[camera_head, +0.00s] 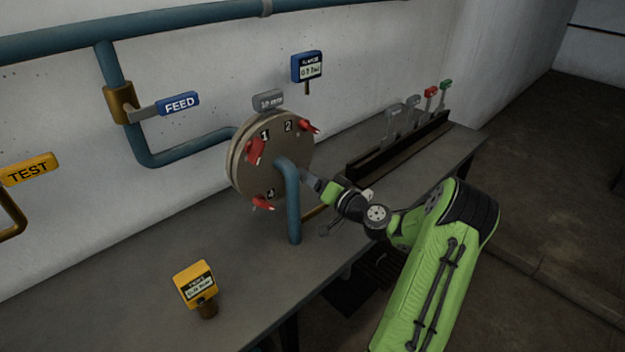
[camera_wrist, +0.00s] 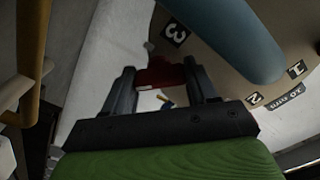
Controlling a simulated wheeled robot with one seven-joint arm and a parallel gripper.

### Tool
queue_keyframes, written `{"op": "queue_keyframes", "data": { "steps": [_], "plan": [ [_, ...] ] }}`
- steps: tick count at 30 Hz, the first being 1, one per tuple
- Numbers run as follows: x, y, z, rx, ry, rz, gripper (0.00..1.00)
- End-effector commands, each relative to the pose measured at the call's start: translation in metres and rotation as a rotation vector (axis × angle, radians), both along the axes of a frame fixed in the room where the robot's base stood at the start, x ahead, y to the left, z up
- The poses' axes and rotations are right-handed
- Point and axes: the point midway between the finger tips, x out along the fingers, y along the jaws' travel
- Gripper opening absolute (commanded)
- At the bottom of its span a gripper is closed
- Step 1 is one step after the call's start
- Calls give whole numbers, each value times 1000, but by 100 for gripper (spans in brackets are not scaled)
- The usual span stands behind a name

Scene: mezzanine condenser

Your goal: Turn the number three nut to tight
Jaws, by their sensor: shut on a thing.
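Red nuts show at number one (camera_head: 255,150), at number two (camera_head: 309,127) and at the lower-left label (camera_head: 263,203). In the wrist view the number three label (camera_wrist: 174,34) sits beside the number three nut (camera_wrist: 158,75), a red wing nut. My gripper (camera_wrist: 161,86) is shut on this nut, one finger on each side. In the head view the gripper (camera_head: 311,180) reaches the cover's right side, and nut three is hidden there.
A yellow gauge (camera_head: 195,286) stands on the bench front. A blue FEED handle (camera_head: 177,105), a yellow TEST handle (camera_head: 29,169) and a blue display (camera_head: 308,67) are by the wall. A dark rack (camera_head: 400,145) with several coloured tags stands at right. The left bench is clear.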

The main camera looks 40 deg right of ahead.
Motion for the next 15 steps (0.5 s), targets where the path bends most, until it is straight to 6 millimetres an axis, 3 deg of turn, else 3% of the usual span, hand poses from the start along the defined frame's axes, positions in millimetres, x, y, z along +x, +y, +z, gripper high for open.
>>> {"op": "queue_keyframes", "data": {
  "steps": [15],
  "plan": [
    [0,0,1,134,5,-1,27]
  ]
}}
